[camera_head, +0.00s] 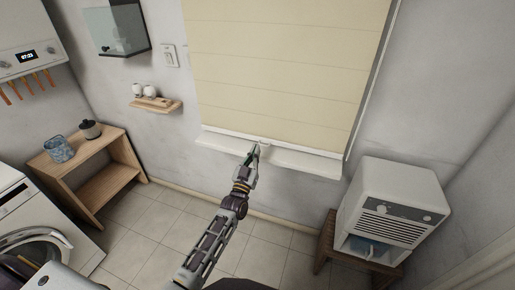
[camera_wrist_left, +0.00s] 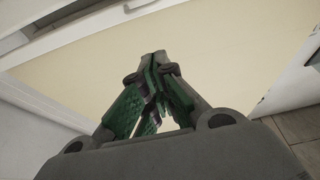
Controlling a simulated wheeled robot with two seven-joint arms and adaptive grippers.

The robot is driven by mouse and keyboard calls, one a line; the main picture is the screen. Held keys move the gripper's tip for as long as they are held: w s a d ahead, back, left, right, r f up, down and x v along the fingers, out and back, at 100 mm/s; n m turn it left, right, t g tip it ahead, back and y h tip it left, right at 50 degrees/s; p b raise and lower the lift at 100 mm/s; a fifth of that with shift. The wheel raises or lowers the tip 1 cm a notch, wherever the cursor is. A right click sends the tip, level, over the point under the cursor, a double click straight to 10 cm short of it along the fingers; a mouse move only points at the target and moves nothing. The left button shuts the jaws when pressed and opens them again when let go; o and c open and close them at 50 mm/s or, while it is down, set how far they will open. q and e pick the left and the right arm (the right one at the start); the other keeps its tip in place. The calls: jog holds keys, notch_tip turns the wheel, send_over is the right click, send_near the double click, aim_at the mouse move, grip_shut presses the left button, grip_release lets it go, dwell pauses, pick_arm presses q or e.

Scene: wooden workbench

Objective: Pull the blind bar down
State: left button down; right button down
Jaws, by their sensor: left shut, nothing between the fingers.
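The cream blind (camera_head: 280,70) hangs down over the window, nearly to the white sill (camera_head: 310,162). Its bottom bar (camera_head: 225,131) is a pale strip along the lower edge, just above the sill. My left gripper (camera_head: 252,154) is at the middle of this lower edge, in front of the sill. In the left wrist view its green-padded fingers (camera_wrist_left: 154,60) are closed together with nothing between them, and the cream blind (camera_wrist_left: 230,55) fills the background. I cannot tell whether the fingertips touch the bar. My right gripper is not in view.
A white appliance (camera_head: 392,205) on a wooden stand is at the right. A wooden shelf unit (camera_head: 110,180) and a washing machine (camera_head: 30,225) are at the left. A small wall shelf (camera_head: 157,104) is left of the window. Tiled floor (camera_head: 150,215) is open below the window.

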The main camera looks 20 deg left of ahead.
pick_arm(q)
jog(key=shift+v, duration=1.25)
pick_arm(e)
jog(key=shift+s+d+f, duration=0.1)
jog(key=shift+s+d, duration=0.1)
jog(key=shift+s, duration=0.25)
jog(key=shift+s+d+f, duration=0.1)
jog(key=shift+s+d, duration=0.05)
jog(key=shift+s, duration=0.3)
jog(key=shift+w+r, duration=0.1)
